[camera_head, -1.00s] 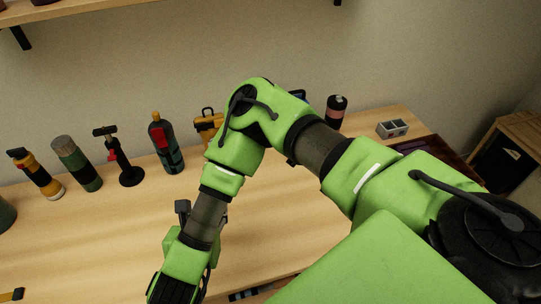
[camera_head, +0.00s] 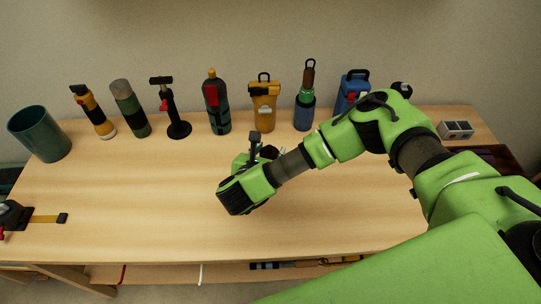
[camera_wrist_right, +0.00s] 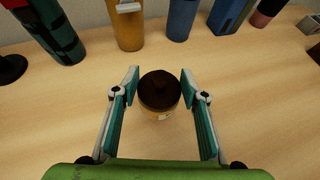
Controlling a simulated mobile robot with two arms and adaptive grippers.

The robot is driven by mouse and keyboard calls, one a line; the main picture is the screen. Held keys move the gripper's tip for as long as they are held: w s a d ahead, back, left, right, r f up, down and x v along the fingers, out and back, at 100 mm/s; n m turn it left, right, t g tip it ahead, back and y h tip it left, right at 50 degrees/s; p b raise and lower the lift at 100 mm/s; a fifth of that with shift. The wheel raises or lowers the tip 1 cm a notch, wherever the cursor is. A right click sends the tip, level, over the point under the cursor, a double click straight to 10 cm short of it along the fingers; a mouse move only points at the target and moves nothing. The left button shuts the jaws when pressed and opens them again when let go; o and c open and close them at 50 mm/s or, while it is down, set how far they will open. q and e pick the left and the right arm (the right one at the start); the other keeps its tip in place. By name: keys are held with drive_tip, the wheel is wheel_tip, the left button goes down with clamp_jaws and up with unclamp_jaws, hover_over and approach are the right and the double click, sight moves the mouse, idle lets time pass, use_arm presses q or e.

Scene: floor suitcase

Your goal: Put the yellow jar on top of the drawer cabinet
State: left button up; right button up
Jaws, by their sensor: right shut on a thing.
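In the right wrist view the yellow jar (camera_wrist_right: 160,113) stands upright with its round dark brown lid up. My right gripper (camera_wrist_right: 160,76) has one finger on each side of it and is shut on it. In the head view my right gripper (camera_head: 262,148) is low over the middle of the wooden table, and the jar's dark lid (camera_head: 269,152) shows just past the hand. The hand hides most of the jar there. I cannot make out the drawer cabinet in the current views. My left gripper is not in view.
Several bottles and tools stand along the table's (camera_head: 130,210) back, including a yellow flask (camera_head: 264,105) and a black stand (camera_head: 176,127). A teal cup (camera_head: 40,135) is at the left, a grey box (camera_head: 456,130) at the right. The table's front middle is clear.

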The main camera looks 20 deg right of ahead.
sight(268, 154)
drive_tip(key=w+f, duration=0.1)
drive_tip(key=w+d+f, duration=0.1)
drive_tip(key=shift+w+f, duration=0.1)
drive_tip(key=shift+f, duration=0.2)
drive_tip(key=shift+f+p, duration=0.3)
drive_tip(key=shift+f, duration=1.3)
drive_tip(key=o, duration=1.1)
drive_tip(key=shift+f, duration=0.2)
drive_tip(key=o, duration=0.4)
drive_tip(key=shift+r, duration=0.1)
